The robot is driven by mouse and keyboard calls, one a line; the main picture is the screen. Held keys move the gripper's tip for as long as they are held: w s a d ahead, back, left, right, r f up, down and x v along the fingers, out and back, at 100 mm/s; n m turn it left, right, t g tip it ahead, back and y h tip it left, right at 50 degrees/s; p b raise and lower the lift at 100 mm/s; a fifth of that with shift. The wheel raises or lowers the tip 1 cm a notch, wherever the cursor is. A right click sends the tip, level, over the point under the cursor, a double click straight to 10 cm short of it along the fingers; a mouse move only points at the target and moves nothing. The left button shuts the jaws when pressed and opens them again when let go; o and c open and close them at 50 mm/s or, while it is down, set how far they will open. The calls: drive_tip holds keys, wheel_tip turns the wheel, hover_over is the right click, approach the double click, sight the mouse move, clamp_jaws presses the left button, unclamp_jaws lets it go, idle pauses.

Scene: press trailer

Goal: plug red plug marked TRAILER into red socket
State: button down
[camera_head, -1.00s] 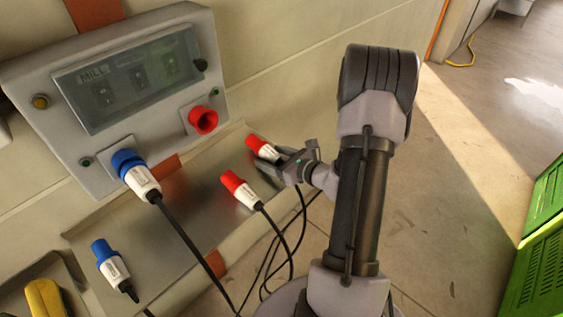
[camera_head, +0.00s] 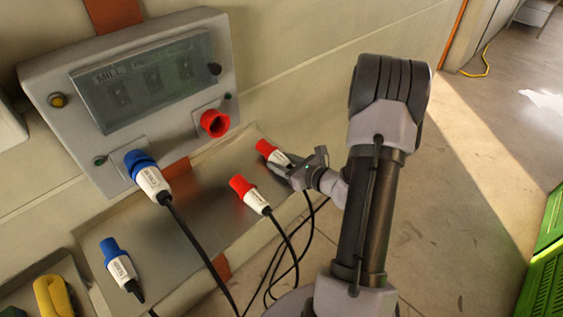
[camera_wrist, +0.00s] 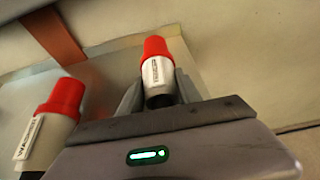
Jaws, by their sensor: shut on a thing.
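A red-and-white plug (camera_head: 268,150) is between the jaws of my gripper (camera_head: 298,170) at the right end of the metal shelf. In the wrist view the held plug (camera_wrist: 158,70) points its red end away from me; its label is too small to read surely. A second red plug (camera_head: 248,193) lies on the shelf to the left; in the wrist view (camera_wrist: 50,120) its label seems to start with "WA". The red socket (camera_head: 214,123) is on the grey panel's lower right, open and empty. I cannot tell whether the held plug touches the shelf.
A blue plug (camera_head: 149,177) sits in the panel's blue socket, its black cable hanging across the shelf (camera_head: 195,222). Another blue plug (camera_head: 118,262) lies at the shelf's left. A yellow thing (camera_head: 54,297) is at lower left. Green crates (camera_head: 548,255) stand far right. Cables hang below the shelf.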

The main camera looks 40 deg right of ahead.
drive_tip(key=shift+w+r+p+v, duration=0.1)
drive_tip(key=shift+r+p+v, duration=0.15)
drive_tip(key=shift+v, duration=0.7)
drive_tip(key=shift+w+r+p+v, duration=0.1)
drive_tip(key=shift+r+p+v, duration=0.15)
drive_tip(key=shift+v, duration=0.65)
drive_tip(key=shift+r+p+v, duration=0.15)
drive_tip(key=shift+p+v, duration=0.2)
drive_tip(key=shift+v, duration=0.6)
